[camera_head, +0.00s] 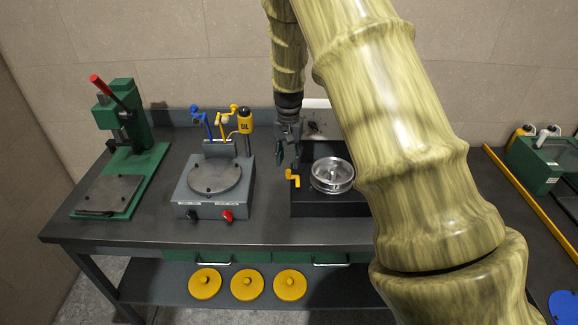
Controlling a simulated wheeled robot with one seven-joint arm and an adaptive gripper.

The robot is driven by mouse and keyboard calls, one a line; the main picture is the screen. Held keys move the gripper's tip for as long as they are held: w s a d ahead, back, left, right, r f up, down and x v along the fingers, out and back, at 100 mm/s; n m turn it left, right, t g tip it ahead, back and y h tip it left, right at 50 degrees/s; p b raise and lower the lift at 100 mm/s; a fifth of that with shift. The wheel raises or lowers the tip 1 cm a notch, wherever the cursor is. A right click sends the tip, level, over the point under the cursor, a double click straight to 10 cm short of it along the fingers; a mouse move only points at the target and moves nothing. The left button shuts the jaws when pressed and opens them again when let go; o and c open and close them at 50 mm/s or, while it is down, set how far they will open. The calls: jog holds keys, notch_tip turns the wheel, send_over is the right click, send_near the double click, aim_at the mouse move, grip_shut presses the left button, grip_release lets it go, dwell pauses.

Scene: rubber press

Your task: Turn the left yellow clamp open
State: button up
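The left yellow clamp (293,178) is a small crank-shaped handle. It stands on the dark press base (318,208), just left of a round silver metal mould (332,174). My gripper (287,155) hangs fingers-down from the arm, just above and behind the clamp in the picture. Its fingers look apart, with nothing seen between them. No contact with the clamp can be made out. The right side of the base is hidden behind my arm, and no second yellow clamp shows.
A grey oiling station (213,192) with blue and yellow levers stands to the left. A green hand press (125,150) with a red handle is at far left. Several yellow discs (247,285) lie on the lower shelf. A green machine (541,160) stands at far right.

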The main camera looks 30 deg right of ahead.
aim_at(289, 170)
notch_tip(289, 170, up, 7)
jog(key=shift+r, duration=0.15)
dwell(0.6)
